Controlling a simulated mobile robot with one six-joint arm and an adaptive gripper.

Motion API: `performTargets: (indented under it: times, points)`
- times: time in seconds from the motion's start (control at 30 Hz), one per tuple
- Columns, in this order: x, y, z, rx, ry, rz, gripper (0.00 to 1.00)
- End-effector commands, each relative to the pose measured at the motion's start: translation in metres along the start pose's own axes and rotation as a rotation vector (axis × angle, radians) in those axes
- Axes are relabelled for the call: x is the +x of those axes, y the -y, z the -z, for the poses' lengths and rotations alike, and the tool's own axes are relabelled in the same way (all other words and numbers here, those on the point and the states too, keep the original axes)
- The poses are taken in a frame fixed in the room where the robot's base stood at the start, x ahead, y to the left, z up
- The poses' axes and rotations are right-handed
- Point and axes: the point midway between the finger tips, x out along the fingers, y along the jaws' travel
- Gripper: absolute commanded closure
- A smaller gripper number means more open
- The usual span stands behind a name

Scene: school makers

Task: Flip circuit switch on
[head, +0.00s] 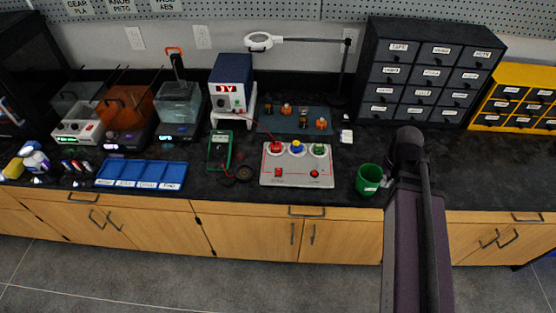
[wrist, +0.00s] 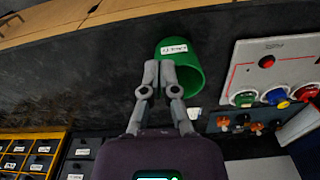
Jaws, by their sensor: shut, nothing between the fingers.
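A light grey control panel (head: 296,180) lies on the black counter. It has red, blue and green knobs along its back edge and two small red controls (head: 314,174) near its front edge, with labels too small to read. I cannot tell which control is the circuit switch or its state. The panel (wrist: 290,48) is partly cut off at the right of the wrist view, with one red control (wrist: 267,61) showing. My gripper (wrist: 158,70) is shut and empty, in front of the green cup and apart from the panel. My arm hides the gripper in the head view.
A green cup (head: 368,180) stands between the panel and my arm. A green multimeter (head: 219,150) and a blue power supply (head: 228,88) are left of the panel. A dark board with orange parts (head: 294,118) lies behind it. Drawer cabinets (head: 428,70) stand at the right.

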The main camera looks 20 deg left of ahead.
Motion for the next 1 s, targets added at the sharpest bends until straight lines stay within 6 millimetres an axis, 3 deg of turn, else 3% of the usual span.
performTargets:
  times: [0.03,0.17,0.47,0.73,1.0]
  points:
    - [-0.015,0.006,0.007,-0.031,0.000,0.001,1.00]
    - [-0.031,0.028,0.025,-0.161,0.007,0.007,1.00]
    - [-0.035,0.103,0.060,-0.567,0.041,0.030,1.00]
    - [-0.033,0.197,0.085,-1.021,0.081,0.062,1.00]
    - [-0.034,0.291,0.091,-1.446,0.117,0.103,1.00]
